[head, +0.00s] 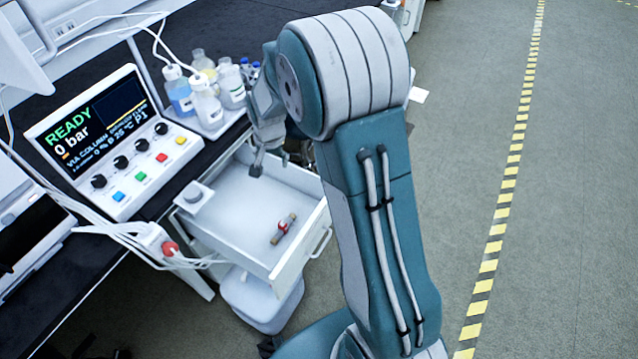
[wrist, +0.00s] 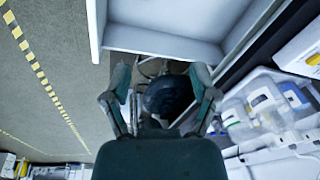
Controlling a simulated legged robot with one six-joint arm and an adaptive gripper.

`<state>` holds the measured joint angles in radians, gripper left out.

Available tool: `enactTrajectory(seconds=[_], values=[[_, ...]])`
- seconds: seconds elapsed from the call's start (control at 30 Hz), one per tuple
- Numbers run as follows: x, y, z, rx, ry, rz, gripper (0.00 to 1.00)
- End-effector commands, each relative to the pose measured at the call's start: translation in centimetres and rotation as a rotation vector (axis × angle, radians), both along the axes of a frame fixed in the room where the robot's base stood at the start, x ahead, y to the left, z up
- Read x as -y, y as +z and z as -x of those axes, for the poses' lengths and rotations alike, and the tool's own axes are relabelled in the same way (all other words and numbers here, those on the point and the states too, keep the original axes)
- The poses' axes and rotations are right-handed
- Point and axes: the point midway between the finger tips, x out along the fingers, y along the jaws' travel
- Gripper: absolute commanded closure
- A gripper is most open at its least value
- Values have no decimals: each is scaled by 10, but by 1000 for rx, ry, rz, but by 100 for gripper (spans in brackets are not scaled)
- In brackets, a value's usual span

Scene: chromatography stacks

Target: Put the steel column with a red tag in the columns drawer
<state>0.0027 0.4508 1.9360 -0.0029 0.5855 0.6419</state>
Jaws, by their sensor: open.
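The steel column with a red tag (head: 284,228) lies on the floor of the open white columns drawer (head: 235,205), towards its front. My gripper (head: 270,165) is open over the back right part of the drawer, apart from the column. In the wrist view my gripper (wrist: 160,78) has its two fingers spread with nothing held between them. A white drawer wall (wrist: 165,42) shows beyond the fingers there. The column is not visible in the wrist view.
The instrument with a READY screen (head: 105,140) stands left of the drawer. Several bottles (head: 205,100) stand in a tray behind it. A white bin (head: 262,300) is below. The floor at right is clear.

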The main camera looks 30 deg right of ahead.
Motion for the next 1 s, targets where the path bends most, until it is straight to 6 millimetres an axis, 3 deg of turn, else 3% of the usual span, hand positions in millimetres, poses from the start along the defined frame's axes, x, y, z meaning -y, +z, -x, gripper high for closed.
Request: enactTrajectory(seconds=[0.03, 0.2, 0.5, 0.7, 1.0], values=[[0, 20, 7, 20, 23, 4, 24], [0, 69, 33, 61, 106, 21, 24], [-1, 140, 92, 135, 252, 60, 24], [-1, 174, 138, 184, 347, 92, 24], [-2, 204, 208, 255, 488, 149, 24]])
